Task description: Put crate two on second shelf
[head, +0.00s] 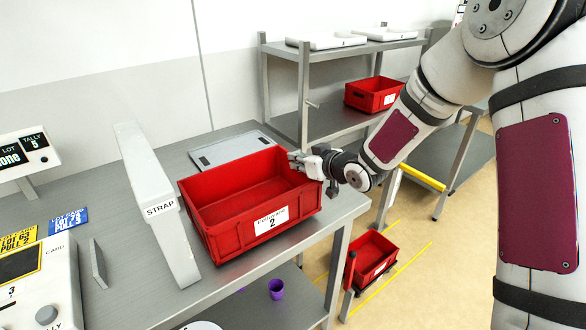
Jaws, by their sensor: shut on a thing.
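Crate two (235,236) is an open, empty red crate with a white label showing a 2 on its front. It sits on the grey metal bench (335,213) beside the strap arch. My gripper (308,164) is shut on the crate's right rim, near its far right corner; the fingertips are partly hidden at the wall. A metal shelf rack (304,88) stands behind to the right. Its level below the top holds another red crate (374,95) at the right, with bare surface (335,117) to the left of it.
A grey arch marked STRAP (160,205) stands close at the crate's left. A flat grey plate (232,148) lies behind the crate. Another red crate (372,258) is low near the yellow floor lines. A purple cup (276,289) is under the bench. White devices (326,41) occupy the rack's top.

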